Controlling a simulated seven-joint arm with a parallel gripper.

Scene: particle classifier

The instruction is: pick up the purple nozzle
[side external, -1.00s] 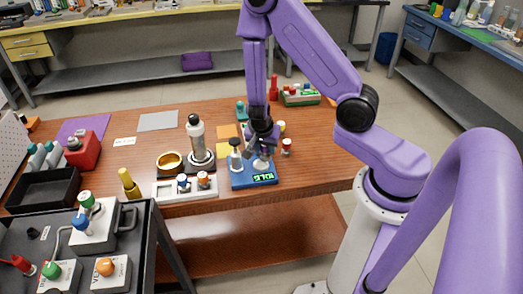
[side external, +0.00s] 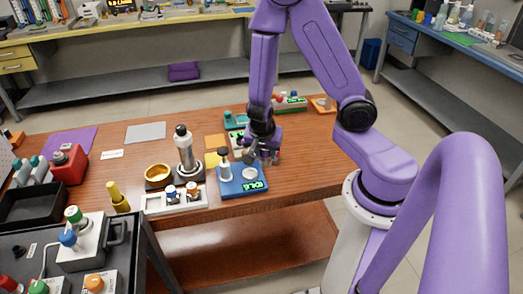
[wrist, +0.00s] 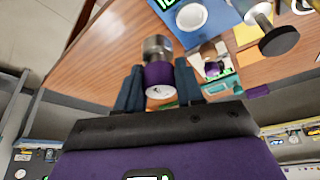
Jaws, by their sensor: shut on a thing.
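In the wrist view, the purple nozzle (wrist: 159,76), with a purple band and a grey metal end, sits between the two fingers of my gripper (wrist: 160,82). My gripper is shut on it. In the side view my gripper (side external: 266,155) hangs just behind and right of the blue scale (side external: 231,188). The nozzle is too small and too covered by the fingers there to make out clearly. The scale's pale round pan (side external: 249,173) is bare. The scale also shows in the wrist view (wrist: 211,17).
The wooden table is clear to the right of my gripper.

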